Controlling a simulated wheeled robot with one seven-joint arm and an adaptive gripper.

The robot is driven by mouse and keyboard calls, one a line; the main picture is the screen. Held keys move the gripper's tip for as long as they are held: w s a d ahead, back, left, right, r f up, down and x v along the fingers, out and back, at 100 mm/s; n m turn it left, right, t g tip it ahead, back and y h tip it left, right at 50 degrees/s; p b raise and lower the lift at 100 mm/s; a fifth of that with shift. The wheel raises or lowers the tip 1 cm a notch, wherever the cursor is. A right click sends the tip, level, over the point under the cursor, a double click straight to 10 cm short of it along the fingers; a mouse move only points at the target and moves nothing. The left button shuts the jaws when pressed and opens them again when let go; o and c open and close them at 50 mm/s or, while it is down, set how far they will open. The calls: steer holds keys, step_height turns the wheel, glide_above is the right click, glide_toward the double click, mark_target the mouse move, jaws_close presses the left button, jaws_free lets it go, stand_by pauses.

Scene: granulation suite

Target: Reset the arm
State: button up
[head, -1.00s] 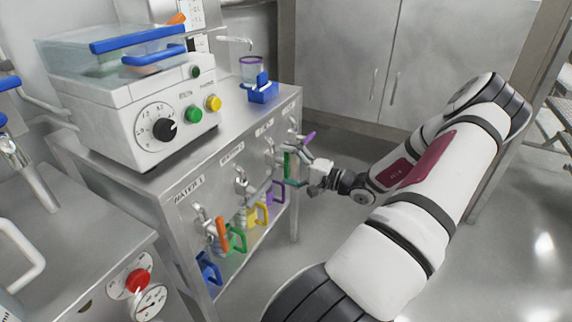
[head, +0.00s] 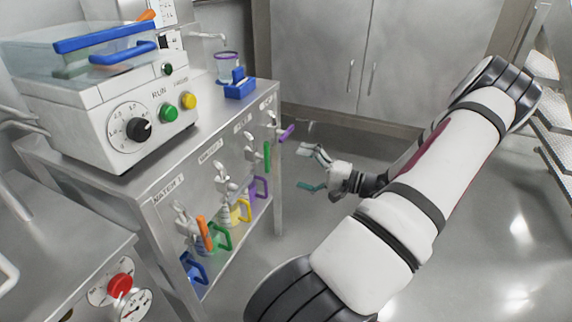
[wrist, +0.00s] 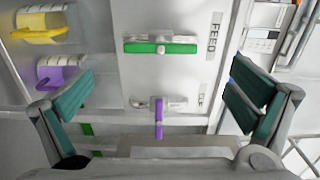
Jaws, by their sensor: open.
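My gripper (head: 312,170) is open and empty, in free air to the right of the metal cabinet's valve front in the head view. In the wrist view its two teal-padded fingers (wrist: 160,108) stand wide apart. Between them, beyond the fingers, show the purple valve handle (wrist: 158,118) and the green valve handle (wrist: 160,48). In the head view the purple handle (head: 287,132) sticks out from the cabinet and the green handle (head: 267,156) hangs down. My gripper is apart from both.
The steel cabinet (head: 165,187) carries a white machine (head: 110,115) and a blue holder (head: 240,88) with a clear cup. An orange handle (head: 204,233) hangs nearer. Blue, green, yellow (head: 241,211) and purple-handled jugs stand on the lower shelf. Floor right of the cabinet is clear.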

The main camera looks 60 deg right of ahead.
steer(key=shift+s, duration=0.55)
